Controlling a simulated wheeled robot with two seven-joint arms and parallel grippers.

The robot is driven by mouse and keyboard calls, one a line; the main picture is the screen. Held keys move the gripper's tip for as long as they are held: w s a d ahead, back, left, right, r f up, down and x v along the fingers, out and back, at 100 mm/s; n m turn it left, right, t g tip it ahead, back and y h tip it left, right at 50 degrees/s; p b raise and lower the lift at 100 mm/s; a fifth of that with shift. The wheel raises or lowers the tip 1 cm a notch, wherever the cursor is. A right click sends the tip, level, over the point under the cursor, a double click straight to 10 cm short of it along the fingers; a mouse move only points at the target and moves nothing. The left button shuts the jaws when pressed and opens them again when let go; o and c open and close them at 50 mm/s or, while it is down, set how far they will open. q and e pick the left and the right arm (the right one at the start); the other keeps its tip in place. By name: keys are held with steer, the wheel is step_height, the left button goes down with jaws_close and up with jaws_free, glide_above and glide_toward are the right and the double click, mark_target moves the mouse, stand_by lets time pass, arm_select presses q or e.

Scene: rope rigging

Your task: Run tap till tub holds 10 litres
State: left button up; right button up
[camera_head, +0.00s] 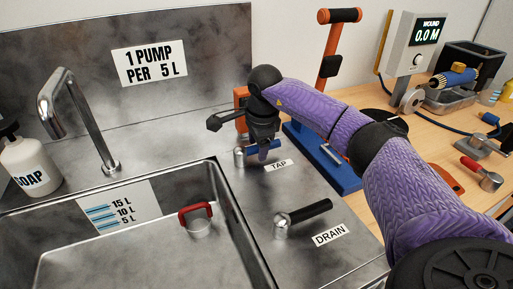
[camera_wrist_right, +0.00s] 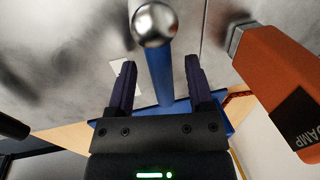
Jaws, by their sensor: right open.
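The tap lever, with a blue handle (camera_head: 250,150) and a steel knob, sits behind the TAP label (camera_head: 279,165). My right gripper (camera_head: 262,150) is over this lever. In the right wrist view its open fingers (camera_wrist_right: 160,80) stand either side of the blue handle (camera_wrist_right: 158,75), with gaps showing. The steel spout (camera_head: 75,110) hangs over the tub (camera_head: 238,210); no stream shows from it. The tub's scale (camera_head: 115,208) marks 5, 10 and 15 L. I cannot make out a water level. My left gripper is not in view.
A red-handled plug (camera_head: 197,218) is in the tub. The drain lever (camera_head: 305,214) has a black handle. A soap bottle (camera_head: 28,165) stands left. An orange clamp (camera_wrist_right: 275,75) is close beside my right gripper. A blue-based stand (camera_head: 325,160) is behind my right arm.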

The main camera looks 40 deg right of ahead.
jaws_close()
stand_by(0.6)
stand_by(0.8)
